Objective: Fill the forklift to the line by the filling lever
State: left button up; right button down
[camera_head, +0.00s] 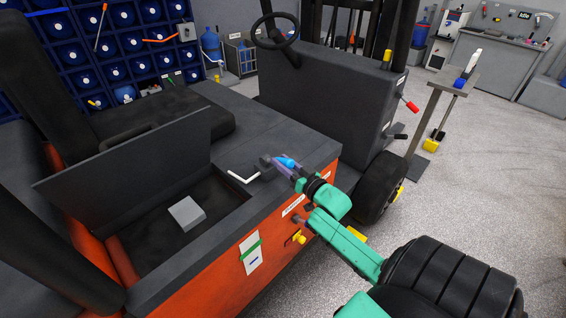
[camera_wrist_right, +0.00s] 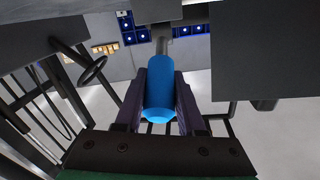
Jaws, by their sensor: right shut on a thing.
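The orange and dark grey forklift (camera_head: 225,268) fills the left and middle of the head view, its top lid raised over an open bay. My right gripper (camera_head: 283,163) is over the edge of its top deck, shut on a blue grip (camera_head: 287,162). In the right wrist view the blue grip (camera_wrist_right: 160,90) sits between both fingers, with a grey shaft running on from it; I take it for the filling lever. A white plate (camera_head: 251,254) on the orange side bears a green line and a small blue mark. My left gripper is out of view.
A white bent rod (camera_head: 243,177) lies by the gripper on the deck. A grey block (camera_head: 187,213) is in the open bay. A yellow knob (camera_head: 299,238) sticks out of the side. A stand (camera_head: 432,105) and open floor are at right.

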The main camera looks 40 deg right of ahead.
dwell(0.9)
jog(key=shift+f+b, duration=0.4)
jog(key=shift+b, duration=0.25)
jog(key=f+t+b, duration=0.1)
jog(key=t+b, duration=0.1)
jog(key=b, duration=0.4)
jog(key=f+t+b, duration=0.2)
jog(key=b, duration=0.4)
jog(key=s+f+m+t+b, duration=0.1)
jog(key=f+t+b, duration=0.1)
jog(key=b, duration=0.3)
jog(key=shift+f+t+b, duration=0.1)
jog(key=shift+t+b, duration=0.3)
jog(key=shift+w+t+b, duration=0.1)
jog(key=shift+t+b, duration=0.2)
jog(key=shift+b, duration=0.2)
jog(key=c, duration=0.5)
grip_release()
jog(key=b+v, duration=0.3)
jog(key=v, duration=1.1)
jog(key=shift+s, duration=0.2)
